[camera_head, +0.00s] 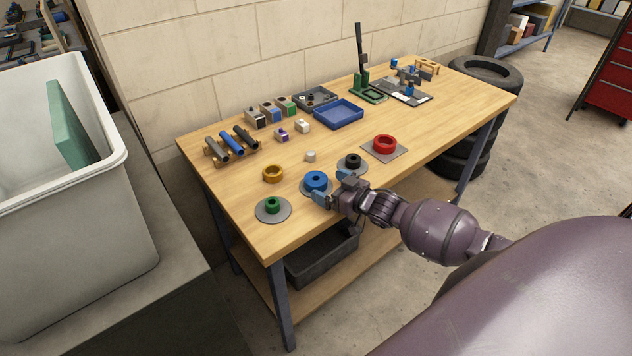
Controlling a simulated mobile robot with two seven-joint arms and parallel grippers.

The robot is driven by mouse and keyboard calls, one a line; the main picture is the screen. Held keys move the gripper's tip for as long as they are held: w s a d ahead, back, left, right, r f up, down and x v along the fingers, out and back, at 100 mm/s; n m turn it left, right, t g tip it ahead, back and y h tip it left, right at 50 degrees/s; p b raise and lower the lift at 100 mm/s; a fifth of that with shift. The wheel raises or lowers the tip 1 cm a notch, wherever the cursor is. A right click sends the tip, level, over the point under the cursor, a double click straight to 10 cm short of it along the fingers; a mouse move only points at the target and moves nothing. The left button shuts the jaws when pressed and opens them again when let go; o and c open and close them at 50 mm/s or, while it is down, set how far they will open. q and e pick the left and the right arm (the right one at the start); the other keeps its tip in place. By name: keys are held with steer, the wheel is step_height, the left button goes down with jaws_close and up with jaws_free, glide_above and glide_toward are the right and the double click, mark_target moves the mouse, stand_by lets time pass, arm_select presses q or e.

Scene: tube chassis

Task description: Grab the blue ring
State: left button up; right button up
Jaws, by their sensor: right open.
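The blue ring (316,180) lies on a round grey plate (305,192) near the front edge of the wooden table. My right gripper (331,186) reaches in from the right, just beside the ring. Its jaws are open and empty, with one blue fingertip at the ring's front side and the other farther back to the right. Whether a finger touches the ring, I cannot tell. The gripper hides part of the plate's right side. My left gripper is not in view.
A green ring (272,204), a black ring (352,160) and a red ring (385,143) sit on plates nearby. A blue tray (338,114) and several small parts stand farther back.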

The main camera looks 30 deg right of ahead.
mark_target(325, 183)
steer(key=shift+x, duration=1.85)
steer(key=c, duration=1.1)
steer(key=shift+r, duration=0.1)
